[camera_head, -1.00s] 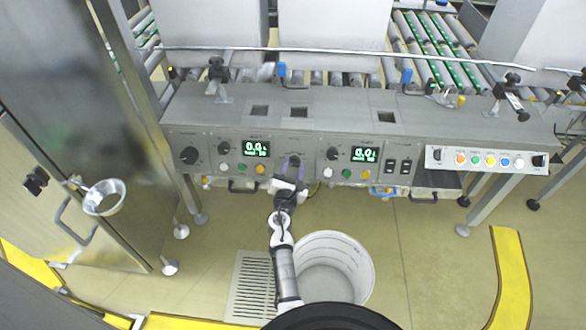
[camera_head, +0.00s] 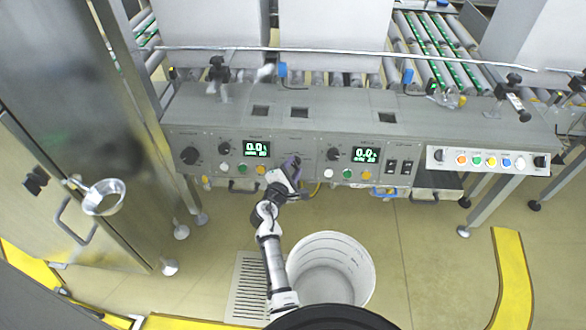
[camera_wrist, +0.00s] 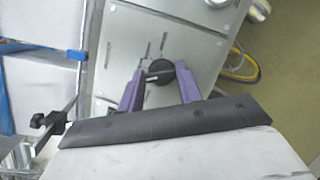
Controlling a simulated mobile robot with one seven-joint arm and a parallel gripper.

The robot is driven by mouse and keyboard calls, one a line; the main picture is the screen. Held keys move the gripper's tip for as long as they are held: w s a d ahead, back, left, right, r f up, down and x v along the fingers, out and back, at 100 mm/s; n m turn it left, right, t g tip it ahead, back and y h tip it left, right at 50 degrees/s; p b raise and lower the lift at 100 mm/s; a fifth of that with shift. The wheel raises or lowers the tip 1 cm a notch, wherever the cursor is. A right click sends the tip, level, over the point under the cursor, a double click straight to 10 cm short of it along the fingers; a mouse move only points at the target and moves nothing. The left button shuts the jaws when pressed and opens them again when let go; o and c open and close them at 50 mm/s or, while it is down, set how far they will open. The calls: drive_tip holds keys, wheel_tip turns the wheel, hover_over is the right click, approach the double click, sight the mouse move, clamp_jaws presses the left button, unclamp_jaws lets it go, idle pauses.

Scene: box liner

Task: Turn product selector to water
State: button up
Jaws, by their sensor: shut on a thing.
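The product selector is a black round knob (camera_wrist: 160,72) on a grey control panel, seen between my purple fingers in the wrist view. My gripper (camera_wrist: 160,85) is shut on this knob, with one finger on each side. In the head view my gripper (camera_head: 294,163) is at the panel front, between the two digital displays, and hides most of the knob. Panel marks beside the knob show in the wrist view, but the labels are too small to read.
Left (camera_head: 256,149) and right (camera_head: 365,155) displays flank my gripper, with dials and coloured buttons around them. A white bucket (camera_head: 366,272) stands on the floor below. A steel cabinet (camera_head: 80,120) with a funnel (camera_head: 104,197) is at the left. Yellow cable hangs beside the panel.

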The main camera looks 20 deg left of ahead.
drive_tip(key=m+g, duration=0.1)
drive_tip(key=m, duration=0.2)
drive_tip(key=m+p, duration=0.1)
drive_tip(key=m, duration=0.1)
drive_tip(key=shift+r+m+g+h, duration=0.2)
drive_tip(key=shift+m+g+h, duration=0.1)
drive_tip(key=shift+m+g, duration=0.1)
drive_tip(key=m+g+p, duration=0.1)
drive_tip(key=m, duration=0.3)
drive_tip(key=shift+r, duration=0.1)
drive_tip(key=m+g+y+p, duration=0.1)
drive_tip(key=m+g, duration=0.1)
drive_tip(key=m, duration=0.2)
drive_tip(key=shift+m+p, duration=0.3)
drive_tip(key=shift+m, duration=0.1)
drive_tip(key=m+g+y+p, duration=0.1)
drive_tip(key=m, duration=0.2)
drive_tip(key=shift+w+d+m+y, duration=0.1)
drive_tip(key=shift+m+y, duration=0.2)
drive_tip(key=o, duration=1)
drive_tip(key=shift+r, duration=0.1)
